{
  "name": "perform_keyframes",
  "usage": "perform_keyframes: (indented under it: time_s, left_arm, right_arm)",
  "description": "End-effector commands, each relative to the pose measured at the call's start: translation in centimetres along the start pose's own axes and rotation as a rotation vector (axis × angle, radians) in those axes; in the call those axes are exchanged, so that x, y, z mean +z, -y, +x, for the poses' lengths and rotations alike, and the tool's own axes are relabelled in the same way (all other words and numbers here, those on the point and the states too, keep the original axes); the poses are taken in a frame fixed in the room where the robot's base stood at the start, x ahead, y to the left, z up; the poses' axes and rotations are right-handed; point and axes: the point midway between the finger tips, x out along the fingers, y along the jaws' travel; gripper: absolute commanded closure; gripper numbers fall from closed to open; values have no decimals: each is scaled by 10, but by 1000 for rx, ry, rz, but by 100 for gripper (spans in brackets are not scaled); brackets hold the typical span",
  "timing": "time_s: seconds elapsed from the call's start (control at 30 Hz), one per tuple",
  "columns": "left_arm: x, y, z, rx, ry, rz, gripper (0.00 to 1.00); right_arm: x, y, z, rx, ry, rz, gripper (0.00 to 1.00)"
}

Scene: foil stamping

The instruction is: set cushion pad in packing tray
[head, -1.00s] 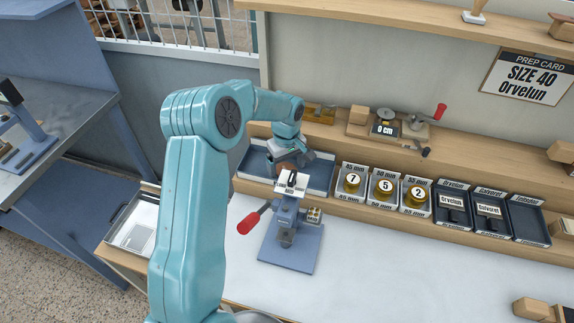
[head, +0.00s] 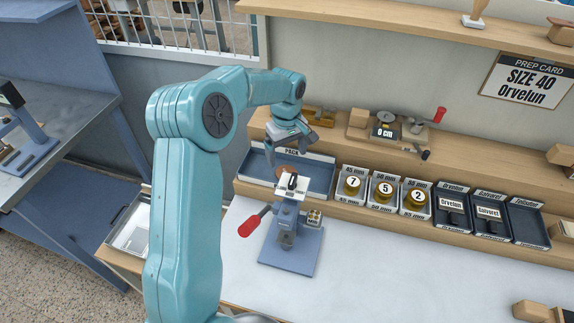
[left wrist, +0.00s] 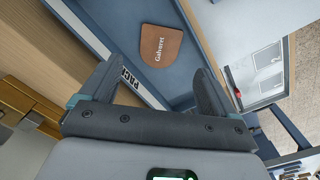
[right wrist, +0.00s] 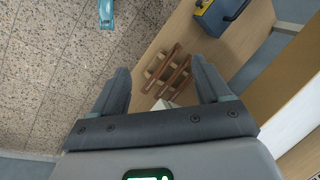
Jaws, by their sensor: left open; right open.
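The packing tray (head: 318,176), a blue-grey tray marked PACK, stands at the back left of the bench. A brown pad (left wrist: 160,54) lettered "Galveret" lies flat in it in the left wrist view. In the head view the pad (head: 282,172) is partly hidden behind the stamping press. My left gripper (head: 290,149) is open and empty above the tray, apart from the pad; it also shows in the left wrist view (left wrist: 157,76). My right gripper (right wrist: 159,68) is open and empty, away from the tray, above a wooden surface and speckled floor.
The blue stamping press (head: 290,240) with a red-knobbed lever (head: 249,225) stands just in front of the tray. Several numbered roll boxes (head: 384,188) and labelled trays (head: 488,213) line up to its right. The white bench top (head: 410,270) is clear in the middle.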

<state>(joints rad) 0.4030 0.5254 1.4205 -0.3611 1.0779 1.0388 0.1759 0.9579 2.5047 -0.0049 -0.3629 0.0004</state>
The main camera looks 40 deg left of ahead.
Motion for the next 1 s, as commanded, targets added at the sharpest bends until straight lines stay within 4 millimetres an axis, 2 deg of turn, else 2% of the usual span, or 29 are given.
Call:
perform_keyframes:
  time_s: [0.13, 0.33, 1.0]
  left_arm:
    - [0, -1, -33, 4, -3, 1, 10]
    - [0, 0, -58, 1, -1, 0, 10]
    - [0, 0, -62, 1, -1, 0, 10]
  right_arm:
    - [0, -2, 4, 0, 0, 0, 24]
    - [0, -2, 4, 0, 0, 0, 24]
    - [0, -2, 4, 0, 0, 0, 24]
